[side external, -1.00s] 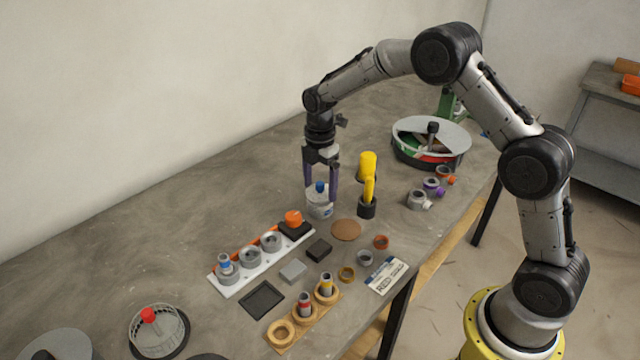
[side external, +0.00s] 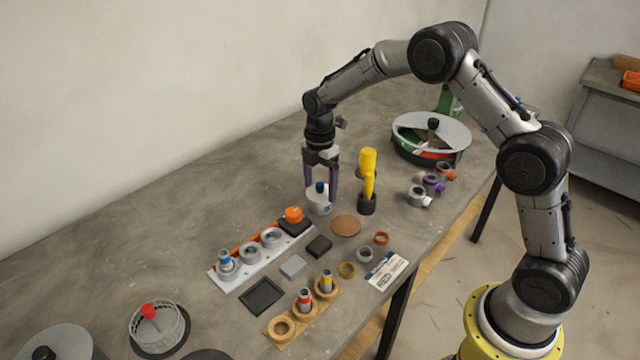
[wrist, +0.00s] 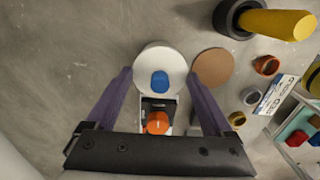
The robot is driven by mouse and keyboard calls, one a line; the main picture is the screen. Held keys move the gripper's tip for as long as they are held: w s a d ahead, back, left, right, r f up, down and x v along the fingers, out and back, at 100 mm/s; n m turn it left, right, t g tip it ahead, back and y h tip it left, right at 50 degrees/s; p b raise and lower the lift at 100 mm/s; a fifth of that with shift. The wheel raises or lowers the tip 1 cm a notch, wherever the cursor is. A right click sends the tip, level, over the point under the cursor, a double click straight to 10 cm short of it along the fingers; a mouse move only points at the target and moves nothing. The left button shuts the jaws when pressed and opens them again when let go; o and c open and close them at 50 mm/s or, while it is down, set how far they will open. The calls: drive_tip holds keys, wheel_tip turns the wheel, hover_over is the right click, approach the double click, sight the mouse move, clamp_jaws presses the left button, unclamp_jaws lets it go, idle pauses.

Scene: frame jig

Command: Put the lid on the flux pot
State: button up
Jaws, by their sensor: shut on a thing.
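The flux pot (side external: 319,209) is a small white pot with a blue mark on its side. It stands on the grey bench under my gripper. Its lid is a round white disc with a blue knob (side external: 320,187); the wrist view shows the lid (wrist: 147,63) from above, between my fingertips. My gripper (side external: 320,197) points straight down, its purple fingers shut on opposite sides of the lid. The lid is at the top of the pot and looks level. Whether it is fully seated, or whether the fingers also touch the pot, I cannot tell.
A yellow-handled tool in a black holder (side external: 367,203) stands close on the right. A brown disc (side external: 346,226) lies in front. A white rail (side external: 235,283) with grey rings and an orange-topped piece (side external: 293,215) is front left. Bench behind left is clear.

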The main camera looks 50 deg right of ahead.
drive_tip(key=o, duration=1.1)
drive_tip(key=shift+r, duration=0.15)
drive_tip(key=shift+r, duration=0.6)
drive_tip(key=shift+r, duration=3.5)
